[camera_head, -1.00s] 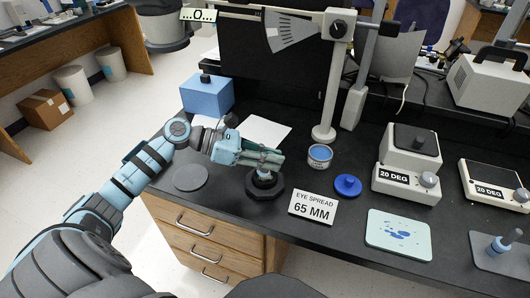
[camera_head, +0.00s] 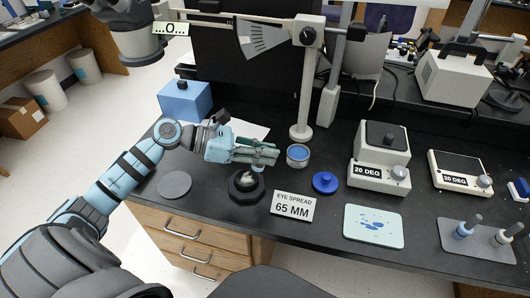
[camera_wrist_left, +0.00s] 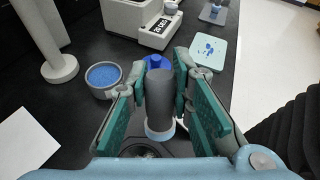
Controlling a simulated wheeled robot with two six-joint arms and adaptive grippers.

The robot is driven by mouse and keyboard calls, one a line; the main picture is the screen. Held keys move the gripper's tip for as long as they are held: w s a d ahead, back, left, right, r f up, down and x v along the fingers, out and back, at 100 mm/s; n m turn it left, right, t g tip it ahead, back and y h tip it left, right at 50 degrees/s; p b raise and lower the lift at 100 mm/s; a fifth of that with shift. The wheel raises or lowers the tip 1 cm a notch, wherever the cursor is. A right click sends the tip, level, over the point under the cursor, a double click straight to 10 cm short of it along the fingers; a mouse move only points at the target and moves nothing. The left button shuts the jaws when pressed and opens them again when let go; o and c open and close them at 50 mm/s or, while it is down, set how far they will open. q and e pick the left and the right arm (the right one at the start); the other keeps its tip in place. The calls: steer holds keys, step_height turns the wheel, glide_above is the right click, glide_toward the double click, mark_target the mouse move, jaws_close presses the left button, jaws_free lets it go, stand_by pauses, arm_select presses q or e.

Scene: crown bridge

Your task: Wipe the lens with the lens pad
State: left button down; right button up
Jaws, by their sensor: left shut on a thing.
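My left gripper (camera_head: 265,153) is shut on the grey handle of the lens pad (camera_wrist_left: 161,92), whose pale round base points down in the left wrist view. In the head view only a small light part of the pad (camera_head: 258,168) shows below the fingers. The lens (camera_head: 247,179) is a shiny round surface in a black holder (camera_head: 247,193) at the table's front. The pad is above and a little right of the lens, apparently clear of it. In the wrist view the holder (camera_wrist_left: 140,149) is partly hidden by the gripper. My right gripper is out of view.
A blue-filled round pot (camera_head: 298,155), a blue knobbed disc (camera_head: 325,182) and an "EYE SPREAD 65 MM" sign (camera_head: 292,206) stand close right. A scale post (camera_head: 306,90) rises behind. A grey disc (camera_head: 174,184) lies left. A grey tray (camera_head: 467,247) holds two handled tools.

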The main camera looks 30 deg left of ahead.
arm_select(q)
steer(key=shift+r+p, duration=0.65)
steer(key=shift+r, duration=0.6)
